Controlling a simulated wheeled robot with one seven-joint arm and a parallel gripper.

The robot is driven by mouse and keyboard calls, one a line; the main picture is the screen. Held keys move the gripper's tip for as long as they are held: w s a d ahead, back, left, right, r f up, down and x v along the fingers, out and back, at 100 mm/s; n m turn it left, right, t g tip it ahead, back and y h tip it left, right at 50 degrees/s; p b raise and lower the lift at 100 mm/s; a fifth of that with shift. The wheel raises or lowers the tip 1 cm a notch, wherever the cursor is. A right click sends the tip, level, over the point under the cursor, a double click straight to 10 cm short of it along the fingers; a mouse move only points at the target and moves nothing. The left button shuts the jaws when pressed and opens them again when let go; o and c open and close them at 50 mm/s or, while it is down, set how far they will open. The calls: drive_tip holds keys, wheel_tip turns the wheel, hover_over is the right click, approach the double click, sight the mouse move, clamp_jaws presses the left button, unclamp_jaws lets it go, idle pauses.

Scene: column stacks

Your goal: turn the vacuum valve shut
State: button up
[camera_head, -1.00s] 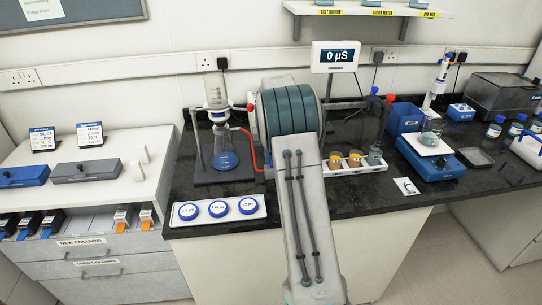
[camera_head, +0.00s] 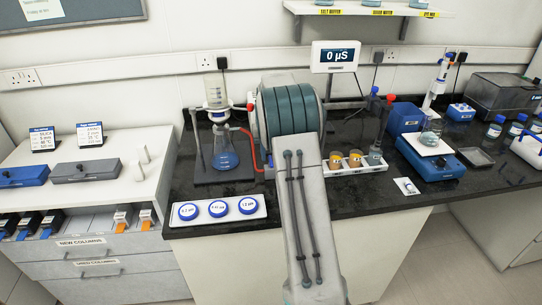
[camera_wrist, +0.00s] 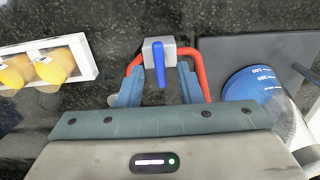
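The vacuum valve is a grey block (camera_wrist: 159,50) with a blue lever handle (camera_wrist: 160,72) in the wrist view. The red hose (camera_wrist: 197,75) runs out from both sides of the block. My gripper (camera_wrist: 161,80) is open, with one blue-grey finger on each side of the lever. A gap shows between the lever and each finger. The lever points down the picture, toward my palm.
The flask with blue liquid also shows close on the right in the wrist view (camera_wrist: 250,84), on a dark stand base (camera_wrist: 220,48). A white rack (camera_wrist: 89,60) of yellow-topped cups lies to the left. The dark bench around the valve is clear.

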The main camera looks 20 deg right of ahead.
wheel_tip(320, 180, up, 3)
drive_tip(key=shift+r+b, duration=0.2)
drive_tip(key=shift+b, duration=0.2)
drive_tip(key=s+d+r+b, duration=0.2)
drive_tip(key=s+d+r, duration=0.4)
drive_tip(key=s+d, duration=0.2)
drive_tip(key=shift+s+r, duration=0.25)
drive_tip(key=shift+r, duration=0.1)
drive_tip(key=s+a+r+n+t, duration=0.1)
drive_tip(key=s+a, duration=0.5)
drive_tip(key=a, duration=0.2)
drive_tip(key=s+a+r+n+t, duration=0.1)
drive_tip(key=s+a+r, duration=0.1)
drive_tip(key=s+a, duration=0.55)
drive_tip(key=s+a+f+n+t, duration=0.1)
drive_tip(key=s+a+f, duration=0.5)
drive_tip(key=s+a, duration=0.4)
drive_tip(key=s, duration=0.2)
drive_tip(key=shift+s+f, duration=0.35)
drive_tip(key=shift+f, duration=0.05)
